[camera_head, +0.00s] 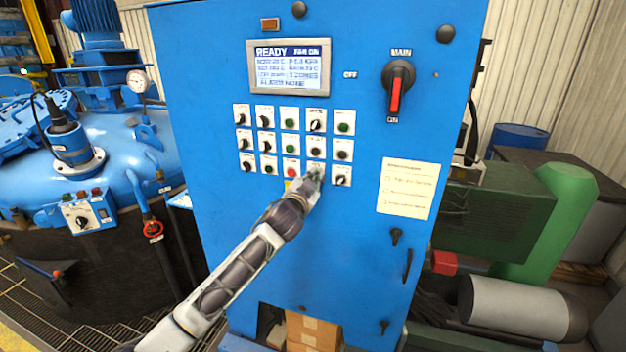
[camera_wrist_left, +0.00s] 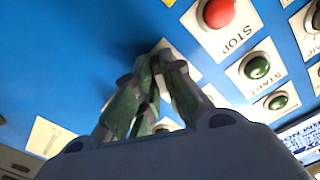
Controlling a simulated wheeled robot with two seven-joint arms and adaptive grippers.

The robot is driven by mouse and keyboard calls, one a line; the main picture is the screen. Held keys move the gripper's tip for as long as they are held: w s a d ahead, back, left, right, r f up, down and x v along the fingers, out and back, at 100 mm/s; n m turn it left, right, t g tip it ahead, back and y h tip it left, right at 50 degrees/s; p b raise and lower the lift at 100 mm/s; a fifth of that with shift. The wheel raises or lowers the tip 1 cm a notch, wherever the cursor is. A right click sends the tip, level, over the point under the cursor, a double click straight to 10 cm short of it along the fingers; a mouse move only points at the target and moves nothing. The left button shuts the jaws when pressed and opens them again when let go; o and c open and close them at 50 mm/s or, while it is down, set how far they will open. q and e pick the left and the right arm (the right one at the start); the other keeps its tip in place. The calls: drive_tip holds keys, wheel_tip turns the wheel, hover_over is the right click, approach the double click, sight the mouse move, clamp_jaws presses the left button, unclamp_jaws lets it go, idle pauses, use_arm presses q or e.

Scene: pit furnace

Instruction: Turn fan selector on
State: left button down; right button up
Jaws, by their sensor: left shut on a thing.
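The blue control cabinet (camera_head: 365,230) carries a grid of buttons and selector knobs on small white plates. My left gripper (camera_head: 314,175) is at the bottom row of the grid, over the plate in the fourth column, between a red button (camera_head: 291,172) and the bottom-right selector (camera_head: 341,180). In the left wrist view its green fingers (camera_wrist_left: 158,72) are closed together against a white plate (camera_wrist_left: 185,68). They are shut on the selector knob there, which they hide. The display (camera_head: 289,67) reads "READY" and seemingly "FAN ON". My right gripper is not in view.
A red stop button (camera_wrist_left: 217,13) and green start buttons are close beside the fingers. The main switch (camera_head: 397,90) with a red handle is at the upper right of the panel. A paper notice (camera_head: 408,188) is below it. A blue vessel (camera_head: 110,140) stands to the left.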

use_arm(q)
drive_tip(key=c, duration=1.5)
unclamp_jaws()
drive_tip(key=shift+s, duration=0.15)
drive_tip(key=shift+v, duration=5.9)
drive_tip(key=shift+f, duration=0.1)
